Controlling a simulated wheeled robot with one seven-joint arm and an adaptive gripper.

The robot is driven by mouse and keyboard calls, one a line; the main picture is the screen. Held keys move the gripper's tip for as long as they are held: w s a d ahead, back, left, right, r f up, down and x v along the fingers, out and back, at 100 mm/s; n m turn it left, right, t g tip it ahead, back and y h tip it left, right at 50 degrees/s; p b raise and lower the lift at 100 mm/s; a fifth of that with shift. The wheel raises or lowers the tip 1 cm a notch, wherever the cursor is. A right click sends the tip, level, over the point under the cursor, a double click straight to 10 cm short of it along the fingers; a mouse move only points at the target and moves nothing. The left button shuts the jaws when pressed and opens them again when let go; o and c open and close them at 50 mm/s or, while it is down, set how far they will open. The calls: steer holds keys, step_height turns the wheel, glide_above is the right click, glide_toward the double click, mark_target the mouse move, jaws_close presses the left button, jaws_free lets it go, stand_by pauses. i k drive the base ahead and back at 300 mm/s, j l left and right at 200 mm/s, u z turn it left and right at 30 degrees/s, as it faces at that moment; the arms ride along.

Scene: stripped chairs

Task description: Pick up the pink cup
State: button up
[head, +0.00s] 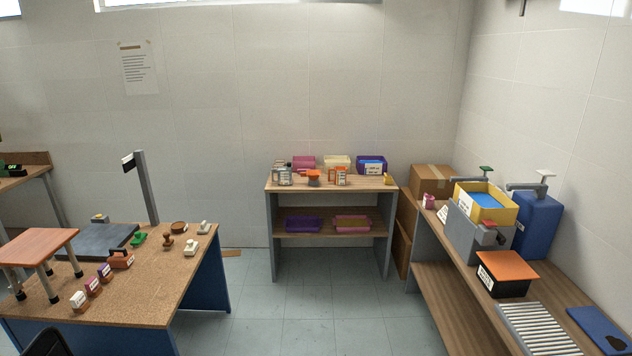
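A small pink cup (429,201) stands at the far end of the right-hand bench (458,280), near the cardboard box. It looks upright, but it is too small to see its handle or inside clearly. My gripper does not show in the head view, so its distance from the cup and whether it is open or shut cannot be seen.
A cardboard box (431,181) is behind the cup, and a grey bin (462,236) with a yellow tray (487,205) stands to its right. A shelf (330,183) stands at the back wall; a cluttered table (150,293) is left. Open floor (325,300) lies between.

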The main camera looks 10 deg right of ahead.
mark_target(428, 200)
steer(key=i, duration=1.05)
steer(key=i+j+z, duration=0.15)
steer(key=i, duration=0.9)
steer(key=i+j+z, duration=0.15)
steer(key=i+z, duration=0.35)
steer(key=i+j+z, duration=0.3)
steer(key=z, duration=0.2)
steer(key=i+j+z, duration=0.75)
steer(key=j+z, duration=0.2)
steer(key=j, duration=0.15)
steer(key=i+j+z, duration=0.25)
steer(key=j, duration=0.25)
steer(key=j+z, duration=0.25)
steer(key=j, duration=0.25)
